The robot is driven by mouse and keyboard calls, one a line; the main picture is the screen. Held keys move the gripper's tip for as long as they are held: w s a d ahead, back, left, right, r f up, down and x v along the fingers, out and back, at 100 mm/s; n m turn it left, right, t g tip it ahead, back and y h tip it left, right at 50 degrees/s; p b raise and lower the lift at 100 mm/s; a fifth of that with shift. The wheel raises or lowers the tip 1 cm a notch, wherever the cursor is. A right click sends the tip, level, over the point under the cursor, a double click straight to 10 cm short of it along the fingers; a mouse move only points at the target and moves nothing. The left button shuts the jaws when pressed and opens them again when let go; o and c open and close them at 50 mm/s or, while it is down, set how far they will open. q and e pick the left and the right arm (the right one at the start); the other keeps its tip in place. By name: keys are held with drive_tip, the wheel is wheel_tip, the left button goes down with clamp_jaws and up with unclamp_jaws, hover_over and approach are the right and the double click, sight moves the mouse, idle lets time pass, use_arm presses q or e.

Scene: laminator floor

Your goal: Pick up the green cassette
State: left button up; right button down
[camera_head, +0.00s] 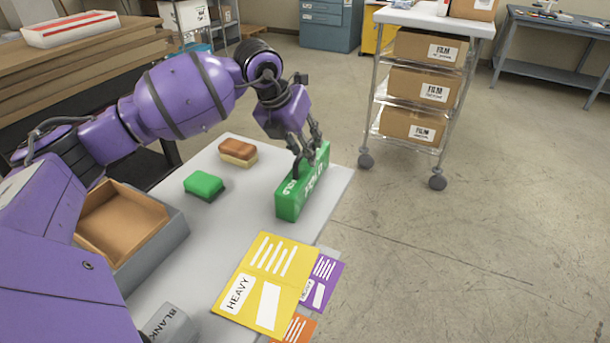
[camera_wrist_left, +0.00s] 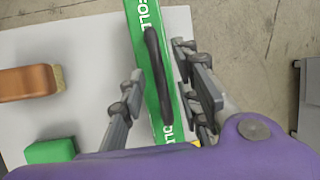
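The green cassette (camera_head: 288,203) is a long upright box with white lettering, standing near the right edge of the light grey table. It fills the middle of the left wrist view (camera_wrist_left: 137,18), with a black handle (camera_wrist_left: 157,75) along its top. My left gripper (camera_head: 307,156) is over the cassette, its fingers pointing down. In the wrist view the fingers of my left gripper (camera_wrist_left: 158,82) lie on either side of the cassette and handle, spread apart. Whether they touch its sides I cannot tell. My right gripper is not in view.
A green sponge-like block (camera_head: 204,185) and a brown-topped block (camera_head: 238,152) lie left of the cassette. A yellow HEAVY card (camera_head: 262,262) lies in front. A grey bin (camera_head: 165,243) stands at left. A wire cart with FILM boxes (camera_head: 429,86) stands beyond the table.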

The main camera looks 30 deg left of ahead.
use_arm(q)
clamp_jaws()
drive_tip(key=shift+r, duration=0.2)
idle(0.3)
